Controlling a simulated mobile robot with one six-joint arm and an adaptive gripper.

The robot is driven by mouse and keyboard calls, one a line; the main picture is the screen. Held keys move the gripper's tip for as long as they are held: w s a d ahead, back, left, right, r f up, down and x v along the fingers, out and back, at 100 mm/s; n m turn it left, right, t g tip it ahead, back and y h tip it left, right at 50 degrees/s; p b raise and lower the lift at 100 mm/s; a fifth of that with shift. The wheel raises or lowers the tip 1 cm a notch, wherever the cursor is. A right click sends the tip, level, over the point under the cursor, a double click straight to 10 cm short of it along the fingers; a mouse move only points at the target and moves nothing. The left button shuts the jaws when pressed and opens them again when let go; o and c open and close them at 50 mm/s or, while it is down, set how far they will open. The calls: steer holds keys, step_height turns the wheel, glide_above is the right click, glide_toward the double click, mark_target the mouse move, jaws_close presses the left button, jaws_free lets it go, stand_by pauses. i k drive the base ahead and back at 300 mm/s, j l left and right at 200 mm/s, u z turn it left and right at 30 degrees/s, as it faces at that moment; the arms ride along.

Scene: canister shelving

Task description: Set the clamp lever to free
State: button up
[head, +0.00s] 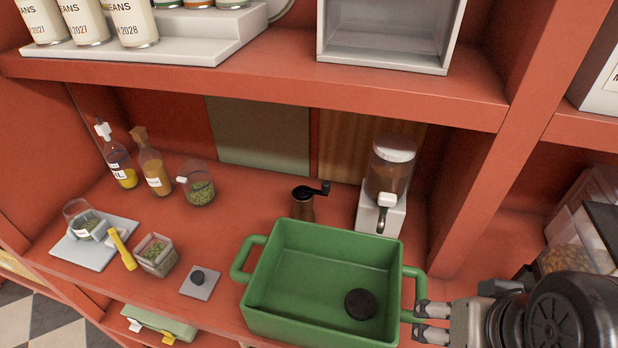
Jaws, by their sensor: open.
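A yellow lever (122,250) stands at the right edge of a pale board (66,250) on the left of the shelf; it looks like the clamp lever. It slants, its upper end beside a small glass jar (78,211) with green contents on the board. Its pivot and exact setting are too small to tell. My gripper (420,322) is open and empty at the lower right, far from the lever. Its fingers point left, close to the right handle of the green bin; I cannot tell whether they touch it.
The large green bin (290,235) with a black disc (360,304) inside lies between my gripper and the lever. A square container (157,257) stands close right of the lever. A grey plate with a black knob (199,281), a grinder (303,204) and a dispenser (385,190) stand nearby.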

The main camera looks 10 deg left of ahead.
mark_target(130, 264)
steer(key=u, duration=2.1)
steer(key=i+j+z, duration=0.15)
steer(key=i+j, duration=0.15)
steer(key=i, duration=0.15)
steer(key=i+j+z, duration=0.15)
steer(key=i+j, duration=0.15)
steer(key=i, duration=0.1)
